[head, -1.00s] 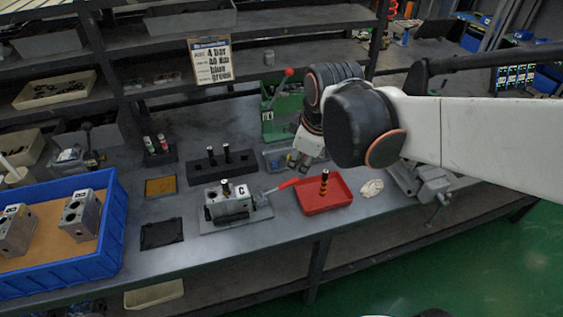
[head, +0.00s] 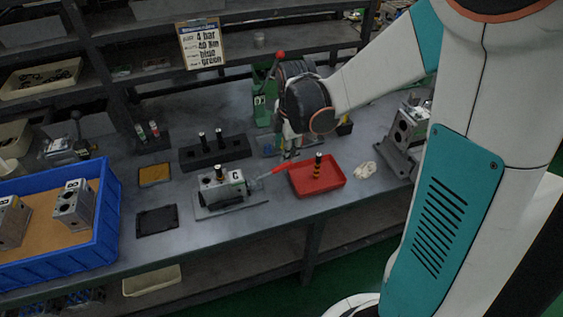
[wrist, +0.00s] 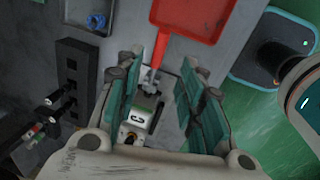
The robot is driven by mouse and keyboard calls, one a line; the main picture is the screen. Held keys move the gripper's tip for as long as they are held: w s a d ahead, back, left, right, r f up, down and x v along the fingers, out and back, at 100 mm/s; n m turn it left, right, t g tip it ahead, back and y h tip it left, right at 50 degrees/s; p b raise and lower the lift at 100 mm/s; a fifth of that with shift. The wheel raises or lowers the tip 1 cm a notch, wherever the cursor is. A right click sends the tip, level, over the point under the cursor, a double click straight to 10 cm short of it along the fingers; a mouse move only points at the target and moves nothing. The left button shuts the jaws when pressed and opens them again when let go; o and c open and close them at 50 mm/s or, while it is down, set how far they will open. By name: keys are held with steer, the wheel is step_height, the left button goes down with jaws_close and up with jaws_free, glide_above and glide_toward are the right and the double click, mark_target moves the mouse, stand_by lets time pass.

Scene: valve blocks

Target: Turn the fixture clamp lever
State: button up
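The fixture clamp (head: 232,210) is a grey plate on the bench holding a metal valve block marked C (head: 236,177). Its lever (head: 280,168) has a red handle and points right, towards the red tray. My gripper (head: 287,153) hangs above and just behind the lever, pointing down. In the wrist view, the lever (wrist: 150,73) shows between the spread teal fingers of my gripper (wrist: 173,58), and block C (wrist: 138,118) shows lower down. The fingers are apart with nothing held. I cannot tell the exact height gap to the lever.
A red tray (head: 330,182) with a dark striped spool stands right of the lever. A black rack (head: 190,164) with pins lies behind the fixture. A blue bin (head: 112,215) with blocks is at left. A green press (head: 262,105) stands behind my gripper.

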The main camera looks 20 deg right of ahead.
mark_target(284, 165)
steer(key=f+b, duration=0.1)
steer(key=f, duration=0.2)
steer(key=w+f+b, duration=0.1)
steer(key=f, duration=0.2)
steer(key=f+b, duration=0.1)
steer(key=f, duration=0.2)
steer(key=shift+w+f, duration=0.15)
steer(key=shift+w, duration=0.25)
jaws_close()
